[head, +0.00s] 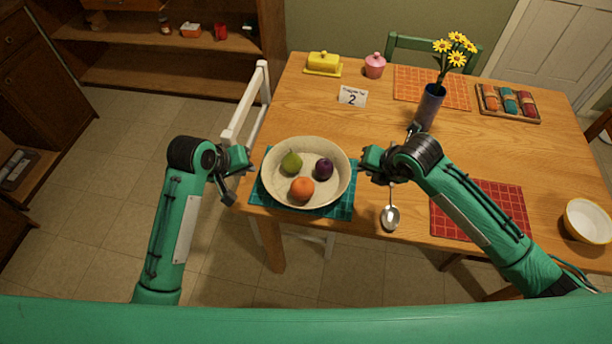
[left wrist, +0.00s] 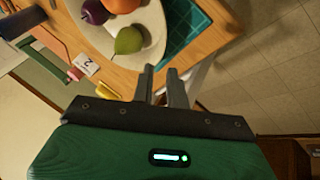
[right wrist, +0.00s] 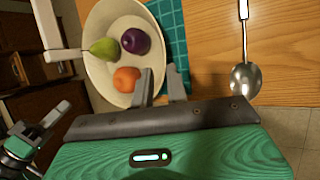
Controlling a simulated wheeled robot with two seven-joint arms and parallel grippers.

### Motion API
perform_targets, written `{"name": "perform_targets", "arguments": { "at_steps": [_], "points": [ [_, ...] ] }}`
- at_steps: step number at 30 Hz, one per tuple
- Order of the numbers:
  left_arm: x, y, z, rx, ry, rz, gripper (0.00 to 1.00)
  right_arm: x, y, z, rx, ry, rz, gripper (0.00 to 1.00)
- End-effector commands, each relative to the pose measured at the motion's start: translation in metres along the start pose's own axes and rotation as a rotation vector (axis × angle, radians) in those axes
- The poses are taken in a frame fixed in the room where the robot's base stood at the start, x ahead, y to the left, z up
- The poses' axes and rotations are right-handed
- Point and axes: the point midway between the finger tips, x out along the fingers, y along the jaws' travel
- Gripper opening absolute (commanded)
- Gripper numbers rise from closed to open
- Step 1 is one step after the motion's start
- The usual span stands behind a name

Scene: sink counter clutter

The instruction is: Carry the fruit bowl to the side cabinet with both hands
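The fruit bowl (head: 283,197), cream and round, stands on a teal placemat (head: 341,208) at the table's near left edge. It holds a green pear (head: 291,163), a purple plum (head: 324,169) and an orange (head: 302,189). My left gripper (head: 248,163) is just left of the rim; in the left wrist view its fingers (left wrist: 160,75) are apart, close to the bowl edge. My right gripper (head: 364,166) is beside the right rim; in the right wrist view its fingers (right wrist: 160,78) are apart at the bowl edge. Contact cannot be told. Which furniture is the side cabinet is unclear.
A spoon (head: 390,217) lies beside my right gripper. A vase of yellow flowers (head: 429,106), a red placemat (head: 480,212) and a number card (head: 352,97) are on the table. A white chair (head: 246,103) stands left. Wooden shelves (head: 165,66) and a dark cabinet (head: 35,75) lie beyond open floor.

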Motion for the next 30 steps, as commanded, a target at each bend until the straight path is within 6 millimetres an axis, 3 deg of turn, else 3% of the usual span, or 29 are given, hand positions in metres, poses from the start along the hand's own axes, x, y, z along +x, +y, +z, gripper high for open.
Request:
{"name": "perform_targets", "arguments": {
  "at_steps": [8, 24, 30],
  "points": [
    [0.011, -0.001, 0.0, 0.0, -0.001, -0.001, 0.15, 0.011, 0.0, -0.001, 0.005, 0.002, 0.001, 0.15],
    [0.11, 0.0, 0.0, 0.0, -0.001, -0.001, 0.15, 0.11, 0.001, -0.001, 0.007, 0.002, 0.001, 0.15],
    [0.132, 0.0, 0.0, 0.0, 0.0, -0.001, 0.15, 0.131, 0.001, 0.0, 0.006, 0.0, 0.001, 0.15]
  ]
}}
